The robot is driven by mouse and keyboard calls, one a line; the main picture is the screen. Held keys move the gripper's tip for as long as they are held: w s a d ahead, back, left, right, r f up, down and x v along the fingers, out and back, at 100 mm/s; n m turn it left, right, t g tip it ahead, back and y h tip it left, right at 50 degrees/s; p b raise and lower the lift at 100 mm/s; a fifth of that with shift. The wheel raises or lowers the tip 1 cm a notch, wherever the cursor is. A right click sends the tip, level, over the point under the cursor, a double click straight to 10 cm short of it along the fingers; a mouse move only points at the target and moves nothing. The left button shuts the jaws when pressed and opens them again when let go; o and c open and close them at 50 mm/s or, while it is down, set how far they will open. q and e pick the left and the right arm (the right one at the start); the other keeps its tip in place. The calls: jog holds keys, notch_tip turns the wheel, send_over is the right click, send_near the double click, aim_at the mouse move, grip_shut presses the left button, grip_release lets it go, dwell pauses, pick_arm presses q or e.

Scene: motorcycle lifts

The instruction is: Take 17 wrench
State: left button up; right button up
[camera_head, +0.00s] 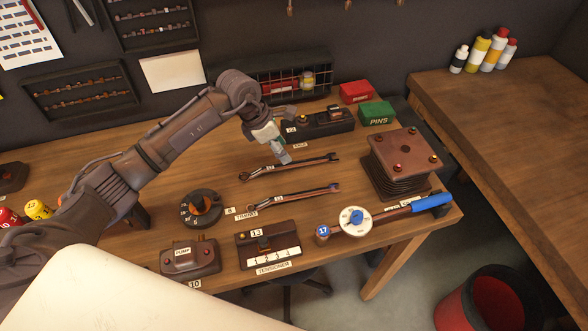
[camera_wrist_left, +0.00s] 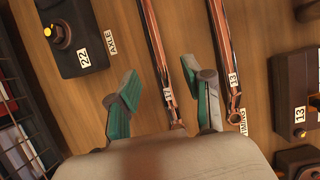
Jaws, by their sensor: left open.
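Two dark combination wrenches lie side by side on the wooden bench. The rear wrench (camera_head: 300,166) carries a small tag that seems to read 17 in the left wrist view (camera_wrist_left: 155,50). The front wrench (camera_head: 300,197) has a tag that seems to read 13; it also shows in the left wrist view (camera_wrist_left: 221,40). My left gripper (camera_head: 283,157) is open and empty, just above the rear wrench. In the left wrist view its green-padded fingers (camera_wrist_left: 160,84) stand on either side of that wrench, apart from it. My right gripper is not in view.
A blue-handled tool (camera_head: 432,203) with a round white dial and a 17 tag lies at front right. The axle block (camera_head: 325,122), red box (camera_head: 356,92) and green pins box (camera_head: 376,113) stand behind. A tensioner block (camera_head: 268,246) is in front.

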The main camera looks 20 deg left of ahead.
aim_at(293, 164)
pick_arm(q)
jog(key=shift+x, duration=0.85)
jog(key=shift+w+f, duration=0.15)
jog(key=shift+w, duration=0.15)
jog(key=shift+d+f+b, duration=0.2)
jog(key=shift+f+b, duration=0.3)
jog(key=shift+f, duration=0.05)
jog(key=b+x, duration=0.2)
jog(key=x, duration=0.1)
jog(key=shift+f, duration=0.4)
jog(key=shift+w+d+f, duration=0.1)
jog(key=shift+w+f, duration=0.1)
jog(key=shift+r, duration=0.1)
jog(key=shift+s, duration=0.1)
jog(key=c, duration=0.5)
grip_shut()
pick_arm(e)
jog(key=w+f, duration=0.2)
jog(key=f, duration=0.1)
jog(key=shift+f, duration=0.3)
